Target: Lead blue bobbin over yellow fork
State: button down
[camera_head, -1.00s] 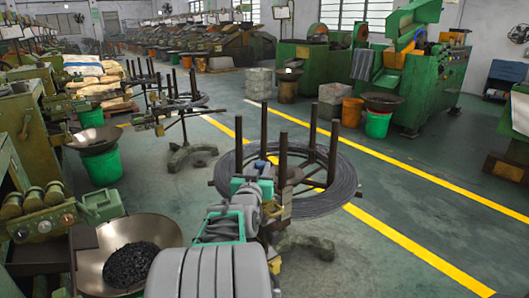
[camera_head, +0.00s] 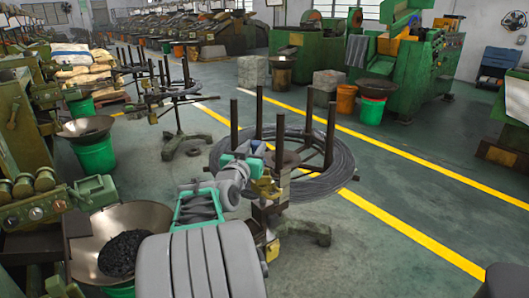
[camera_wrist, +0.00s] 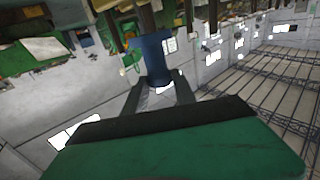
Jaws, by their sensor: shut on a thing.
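A blue bobbin (camera_wrist: 155,58) with flared ends stands up from between the two dark fingers of my gripper (camera_wrist: 158,86) in the wrist view. The fingers are shut on its lower end. I cannot pick out a yellow fork for sure in either view. A small yellow-brown part (camera_head: 266,187) shows beside my arm's far end, but its shape is unclear.
A large coil of grey wire (camera_head: 340,172) lies on a stand with several dark upright posts (camera_head: 330,135), close ahead of my arm. A metal bowl of dark pieces (camera_head: 95,235) is at the left, by green machines. Floor with yellow lines (camera_head: 420,240) is open at the right.

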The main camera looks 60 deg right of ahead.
jog(key=w+a+r+b, duration=0.1)
jog(key=w+a+b, duration=0.1)
jog(key=w, duration=0.4)
jog(key=shift+w+a+r+b, duration=0.15)
jog(key=shift+a+b, duration=0.2)
jog(key=shift+a, duration=0.3)
